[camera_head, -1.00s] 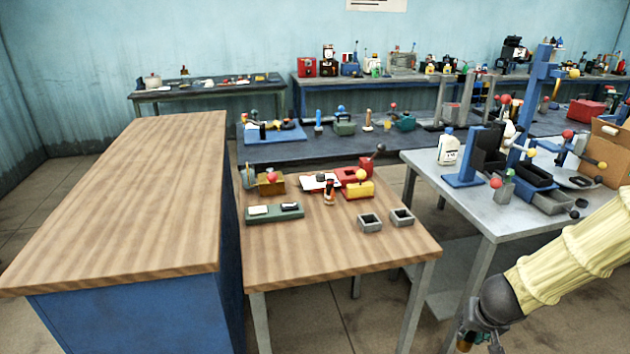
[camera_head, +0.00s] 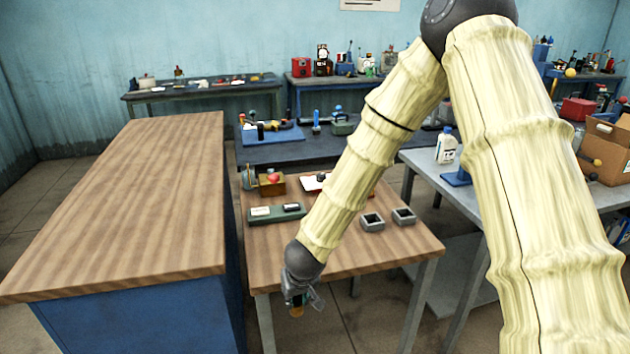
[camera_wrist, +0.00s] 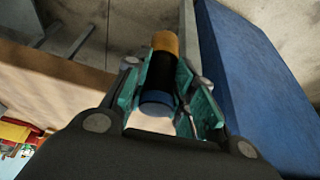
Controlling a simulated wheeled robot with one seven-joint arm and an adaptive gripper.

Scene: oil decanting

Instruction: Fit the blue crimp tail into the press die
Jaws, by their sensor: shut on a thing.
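My gripper (camera_head: 301,292) hangs low in front of the small wooden table's near edge. In the wrist view its teal-padded fingers are shut on a short cylinder (camera_wrist: 160,78) with an orange-brown end, a black middle and a blue end towards the palm. In the head view the cylinder's orange end (camera_head: 297,311) points down below the fingers. I cannot tell for sure which thing is the press die. My arm hides part of the table, including where a red and yellow device stood; a red and yellow piece (camera_wrist: 18,132) shows at the wrist view's lower left.
The wooden table (camera_head: 270,272) bears a green tray (camera_head: 276,215), a brown box with a red knob (camera_head: 271,184) and two grey square cups (camera_head: 372,222) (camera_head: 403,216). A tall blue cabinet (camera_head: 140,315) stands close on the left. A grey bench (camera_head: 425,165) is at right.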

